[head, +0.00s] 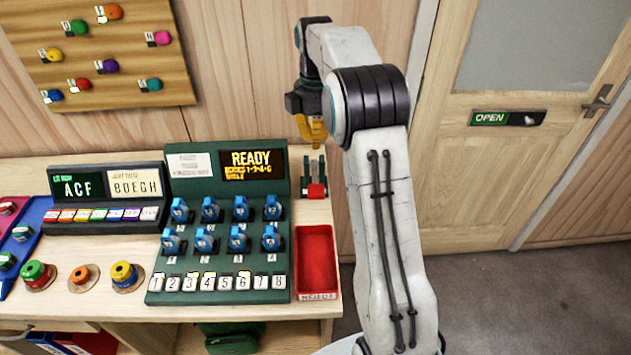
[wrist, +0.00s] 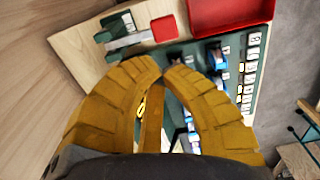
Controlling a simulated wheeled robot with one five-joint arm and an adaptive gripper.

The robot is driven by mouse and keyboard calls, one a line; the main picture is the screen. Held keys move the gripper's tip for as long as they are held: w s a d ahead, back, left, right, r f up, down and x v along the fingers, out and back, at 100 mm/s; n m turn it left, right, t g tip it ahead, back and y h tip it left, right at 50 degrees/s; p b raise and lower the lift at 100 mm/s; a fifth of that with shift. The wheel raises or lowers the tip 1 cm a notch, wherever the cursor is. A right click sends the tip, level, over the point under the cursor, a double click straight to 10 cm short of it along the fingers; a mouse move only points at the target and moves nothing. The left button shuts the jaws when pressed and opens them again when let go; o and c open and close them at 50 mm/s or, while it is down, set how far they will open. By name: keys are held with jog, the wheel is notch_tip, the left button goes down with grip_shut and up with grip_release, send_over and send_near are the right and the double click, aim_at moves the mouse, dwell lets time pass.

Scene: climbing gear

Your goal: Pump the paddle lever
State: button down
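The paddle lever (head: 316,178) stands at the back right of the bench, with a red paddle at its front and dark green uprights behind. In the wrist view its red paddle (wrist: 164,28) and pale metal arm show near the top, beyond my fingertips. My gripper (head: 314,143) has yellow fingers pointing down, above and behind the lever in the head view. In the wrist view the fingertips (wrist: 163,70) come together with nothing visibly held between them. They look apart from the lever.
A red tray (head: 316,262) sits in front of the lever. Left of it is a green panel (head: 225,283) with blue knobs, numbered keys and a READY display (head: 253,163). A wooden wall is behind; a door (head: 530,165) and open floor lie right.

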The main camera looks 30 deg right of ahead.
aim_at(315, 188)
dwell(0.4)
notch_tip(315, 188, down, 14)
jog(key=shift+p, duration=0.6)
dwell(0.5)
notch_tip(315, 188, down, 5)
jog(key=b, duration=0.5)
jog(key=shift+s+f, duration=0.1)
jog(key=shift+s, duration=0.05)
jog(key=shift+a, duration=0.1)
jog(key=shift+s+r+p, duration=0.1)
jog(key=shift+r+p, duration=0.2)
jog(key=shift+r, duration=0.1)
jog(key=s+a+r, duration=0.2)
jog(key=s+r, duration=0.3)
jog(key=r, duration=0.7)
jog(key=shift+r, duration=0.3)
jog(key=shift+a, duration=0.1)
